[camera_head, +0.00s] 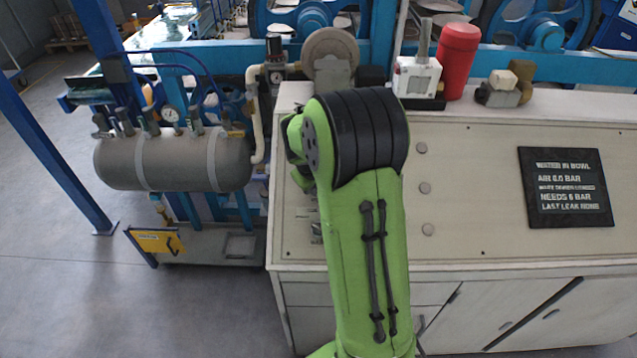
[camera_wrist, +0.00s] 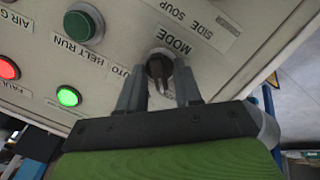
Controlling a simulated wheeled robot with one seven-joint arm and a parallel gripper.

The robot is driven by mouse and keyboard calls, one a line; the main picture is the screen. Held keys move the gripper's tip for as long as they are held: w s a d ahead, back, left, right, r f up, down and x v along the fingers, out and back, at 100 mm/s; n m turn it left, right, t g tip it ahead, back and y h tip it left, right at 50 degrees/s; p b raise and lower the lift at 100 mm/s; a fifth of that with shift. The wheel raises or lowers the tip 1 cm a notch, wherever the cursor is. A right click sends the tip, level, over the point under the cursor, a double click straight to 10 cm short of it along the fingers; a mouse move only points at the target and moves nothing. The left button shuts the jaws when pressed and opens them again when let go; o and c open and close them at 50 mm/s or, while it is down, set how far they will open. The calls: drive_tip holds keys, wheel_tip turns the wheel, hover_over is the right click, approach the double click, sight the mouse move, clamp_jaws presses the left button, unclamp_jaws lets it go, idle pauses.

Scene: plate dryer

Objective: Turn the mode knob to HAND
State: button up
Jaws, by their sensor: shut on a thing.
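The mode knob (camera_wrist: 160,64) is a small dark round knob on the light panel in the wrist view, below a "MODE" label (camera_wrist: 174,40) that reads upside down. My gripper (camera_wrist: 158,78) has a finger on either side of the knob and is shut on it. A partly covered label that seems to end in "UTO" (camera_wrist: 119,72) lies left of the knob. No "HAND" label can be read, and the knob's pointing direction is unclear. In the head view, my arm hides the gripper and the knob.
The wrist view shows a green button (camera_wrist: 82,24), a lit green lamp (camera_wrist: 68,96) and a lit red lamp (camera_wrist: 7,68) to the left. In the head view, a red cylinder (camera_head: 458,62) and a white block (camera_head: 416,78) stand on the cabinet (camera_head: 480,150). A grey tank (camera_head: 190,162) stands left.

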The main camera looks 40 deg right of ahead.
drive_tip(key=shift+n, duration=0.5)
drive_tip(key=o, duration=0.7)
drive_tip(key=shift+a, duration=0.1)
drive_tip(key=p+v, duration=0.2)
drive_tip(key=v, duration=1.3)
drive_tip(key=shift+s+a+r, duration=0.1)
drive_tip(key=shift+a+r, duration=0.05)
drive_tip(key=shift+r, duration=0.1)
